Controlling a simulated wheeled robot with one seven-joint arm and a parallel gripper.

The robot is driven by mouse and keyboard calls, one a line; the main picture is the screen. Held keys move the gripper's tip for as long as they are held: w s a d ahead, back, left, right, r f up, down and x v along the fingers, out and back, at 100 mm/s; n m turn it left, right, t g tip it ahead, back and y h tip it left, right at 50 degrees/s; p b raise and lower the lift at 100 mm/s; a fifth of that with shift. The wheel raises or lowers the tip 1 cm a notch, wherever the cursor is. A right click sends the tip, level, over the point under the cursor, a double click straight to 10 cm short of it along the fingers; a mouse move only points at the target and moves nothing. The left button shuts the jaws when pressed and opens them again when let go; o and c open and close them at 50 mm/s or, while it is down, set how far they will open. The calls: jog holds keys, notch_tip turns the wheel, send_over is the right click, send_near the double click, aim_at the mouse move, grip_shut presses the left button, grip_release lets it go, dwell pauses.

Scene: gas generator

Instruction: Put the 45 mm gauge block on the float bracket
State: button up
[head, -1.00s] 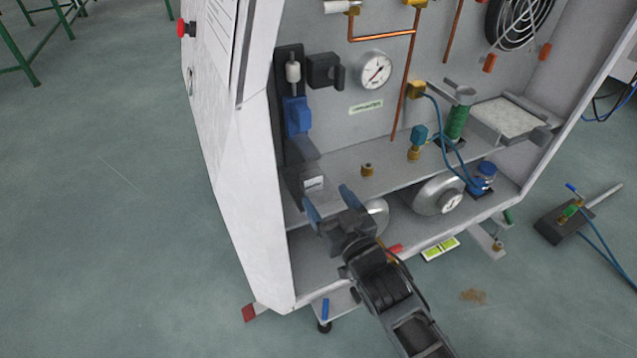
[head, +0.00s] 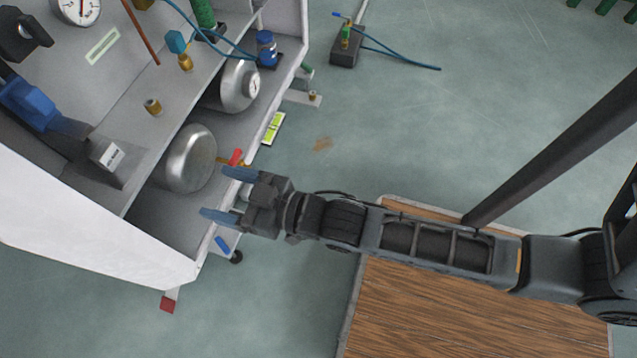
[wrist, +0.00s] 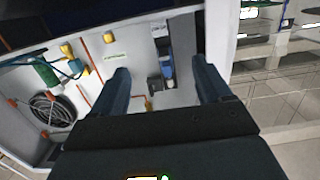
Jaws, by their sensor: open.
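A grey block with a white label (head: 112,158), which looks like the gauge block, sits at the left end of the cabinet's shelf in the head view. Its printing is too small to read. The label also shows at the top of the wrist view (wrist: 157,30). A blue body (head: 28,103) stands behind it, with a dark bracket (head: 22,35) on the back wall; I cannot tell which part is the float bracket. My gripper (head: 222,195) is open and empty, outside the cabinet's open front, right of the block and apart from it. Its blue fingers frame the wrist view (wrist: 161,70).
The shelf (head: 150,130) carries a brass fitting (head: 153,106). Below it lie silver tanks (head: 190,158) and a red-handled valve (head: 236,157). The white side panel (head: 90,225) borders the opening. A wooden surface (head: 450,315) lies beneath my arm.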

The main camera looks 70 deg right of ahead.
jog(key=s+r+g, duration=0.1)
jog(key=s+r, duration=0.5)
jog(key=s, duration=0.5)
jog(key=s+r+g, duration=0.1)
jog(key=s+r, duration=0.5)
jog(key=s, duration=0.6)
jog(key=shift+d, duration=0.25)
dwell(0.8)
